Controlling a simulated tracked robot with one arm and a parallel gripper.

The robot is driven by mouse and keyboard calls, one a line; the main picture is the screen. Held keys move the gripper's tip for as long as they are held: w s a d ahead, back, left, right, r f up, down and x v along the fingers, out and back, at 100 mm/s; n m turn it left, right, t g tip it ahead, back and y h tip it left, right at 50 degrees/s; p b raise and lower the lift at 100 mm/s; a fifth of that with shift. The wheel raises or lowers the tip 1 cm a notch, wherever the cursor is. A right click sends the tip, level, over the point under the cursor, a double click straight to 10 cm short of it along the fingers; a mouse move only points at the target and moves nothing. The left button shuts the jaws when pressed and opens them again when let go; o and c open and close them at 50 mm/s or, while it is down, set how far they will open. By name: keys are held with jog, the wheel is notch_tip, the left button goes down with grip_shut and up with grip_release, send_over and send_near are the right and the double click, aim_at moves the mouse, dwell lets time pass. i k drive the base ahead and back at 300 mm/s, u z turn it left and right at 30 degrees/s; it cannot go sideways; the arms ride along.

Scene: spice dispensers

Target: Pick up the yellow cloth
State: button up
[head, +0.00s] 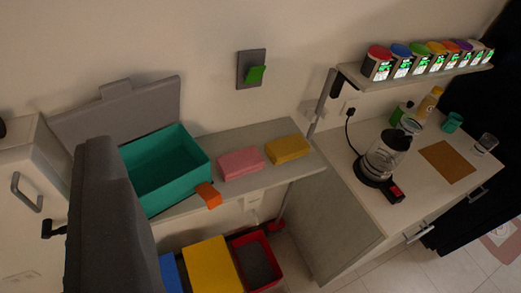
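The yellow cloth (287,149) is a flat, folded-looking rectangle. It lies near the right end of a narrow grey shelf (304,162) against the wall. A pink cloth (241,163) of similar shape lies just to its left. No gripper fingers can be made out. A large dark grey part of my own arm fills the lower left and stands well left of the yellow cloth. It hides part of what is behind it.
A teal bin (166,172) stands left of the cloths, with a small orange piece (208,195) by its corner. Below are a yellow bin (212,264) and a red bin (257,262). A counter with a coffee maker (384,158) is at right, under a spice shelf (420,77).

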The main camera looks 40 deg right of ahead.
aim_at(287, 149)
jog(key=u, duration=1.85)
jog(key=k, duration=1.9)
jog(key=z, duration=2.05)
jog(key=i, duration=1.05)
jog(key=u, duration=0.05)
